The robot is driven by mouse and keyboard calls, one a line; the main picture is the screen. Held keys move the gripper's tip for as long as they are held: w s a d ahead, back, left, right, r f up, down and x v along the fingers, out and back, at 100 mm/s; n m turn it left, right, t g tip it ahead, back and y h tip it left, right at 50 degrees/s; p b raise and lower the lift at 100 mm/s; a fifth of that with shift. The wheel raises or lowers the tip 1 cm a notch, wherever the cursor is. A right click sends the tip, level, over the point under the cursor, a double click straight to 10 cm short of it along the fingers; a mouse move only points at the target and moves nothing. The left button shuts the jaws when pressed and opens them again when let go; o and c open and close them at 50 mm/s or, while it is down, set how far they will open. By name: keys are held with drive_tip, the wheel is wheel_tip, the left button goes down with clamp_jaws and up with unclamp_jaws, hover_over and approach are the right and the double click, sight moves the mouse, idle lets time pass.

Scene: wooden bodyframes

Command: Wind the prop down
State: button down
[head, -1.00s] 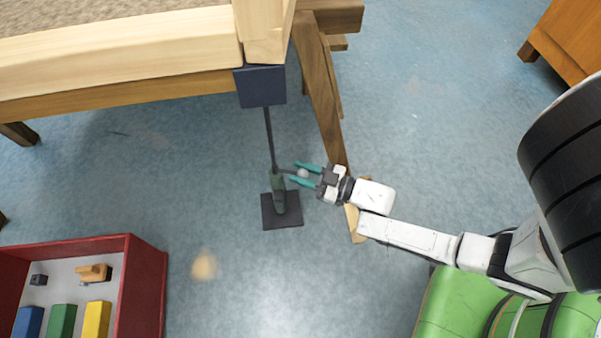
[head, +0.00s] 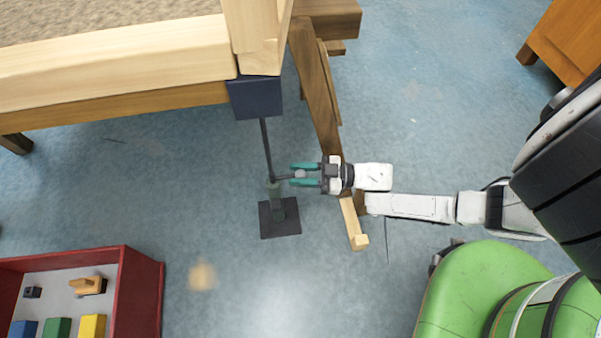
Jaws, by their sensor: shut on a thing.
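The prop stands on the floor as a dark square base plate (head: 280,217), a short green-grey body (head: 274,193), a thin dark rod (head: 266,148) and a dark blue head block (head: 254,97). The head block is right under the corner of the pale wooden frame; whether it touches cannot be told. A short crank arm with a pale grey knob (head: 299,174) sticks out to the right of the body. My gripper (head: 304,174), with teal fingers, comes from the right and is shut on the knob.
A dark wooden trestle leg (head: 318,95) stands just behind my gripper, with a pale wooden foot (head: 352,222) below. A red-walled tray (head: 146,300) with coloured blocks is at lower left. An orange-brown wooden cabinet (head: 565,45) is at upper right. Blue floor lies open between.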

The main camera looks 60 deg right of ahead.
drive_tip(key=shift+d+r, duration=0.1)
drive_tip(key=c, duration=0.8)
unclamp_jaws()
drive_tip(key=p+v, duration=0.2)
drive_tip(key=v, duration=0.8)
drive_tip(key=shift+s, duration=0.35)
drive_tip(key=shift+d, duration=0.1)
